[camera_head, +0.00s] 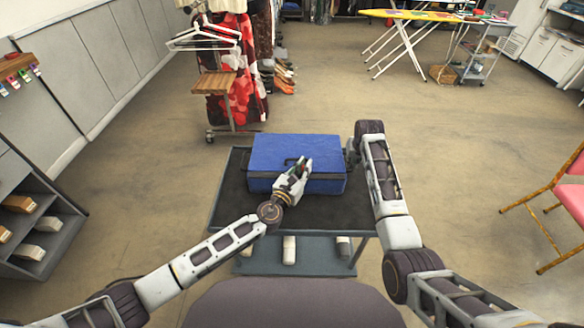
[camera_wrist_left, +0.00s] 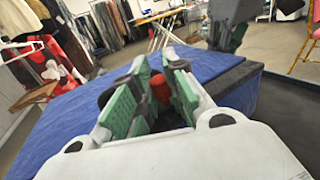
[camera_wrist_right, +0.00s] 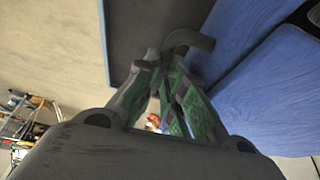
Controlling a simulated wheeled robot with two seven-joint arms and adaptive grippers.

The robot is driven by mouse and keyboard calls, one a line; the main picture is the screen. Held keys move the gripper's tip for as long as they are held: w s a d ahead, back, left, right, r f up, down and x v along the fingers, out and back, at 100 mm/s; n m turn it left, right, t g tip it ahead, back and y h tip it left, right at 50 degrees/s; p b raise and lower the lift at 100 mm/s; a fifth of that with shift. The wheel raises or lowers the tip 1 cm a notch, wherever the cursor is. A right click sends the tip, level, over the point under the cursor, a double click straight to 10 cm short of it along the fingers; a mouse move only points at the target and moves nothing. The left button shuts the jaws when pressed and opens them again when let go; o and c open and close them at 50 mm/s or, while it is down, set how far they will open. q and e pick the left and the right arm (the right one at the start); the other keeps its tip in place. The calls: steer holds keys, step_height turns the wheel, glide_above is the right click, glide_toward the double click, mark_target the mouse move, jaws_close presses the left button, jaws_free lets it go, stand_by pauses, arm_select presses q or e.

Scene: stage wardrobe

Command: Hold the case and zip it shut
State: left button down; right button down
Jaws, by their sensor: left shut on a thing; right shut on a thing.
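The blue case (camera_head: 295,150) lies flat on the dark top of a small table, its lid down. My left gripper (camera_head: 305,166) is at the front of the case. In the left wrist view its green-padded fingers are closed around a small red-orange piece, which looks like the zip pull (camera_wrist_left: 159,88). My right gripper (camera_head: 352,150) is at the case's right end. In the right wrist view it is shut on a dark curved side handle (camera_wrist_right: 190,40). The zip's seam is too small to follow.
The dark table top (camera_head: 237,205) has bare room left and in front of the case; a lower shelf (camera_head: 262,258) holds pale rolls. A clothes rail (camera_head: 228,75) stands behind left. A pink chair (camera_head: 572,190) stands right. The floor around is open.

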mark_target(259, 173)
arm_select(q)
steer(key=shift+d, duration=0.85)
steer(key=c, duration=1.4)
jaws_free()
steer(key=shift+a, duration=0.1)
steer(key=shift+a, duration=0.1)
steer(key=a, duration=1.7)
steer(key=shift+w, duration=0.1)
steer(key=shift+a+v, duration=0.15)
steer(key=shift+v, duration=2.95)
steer(key=shift+a+v, duration=0.1)
steer(key=shift+v, duration=3)
steer(key=shift+w, duration=0.1)
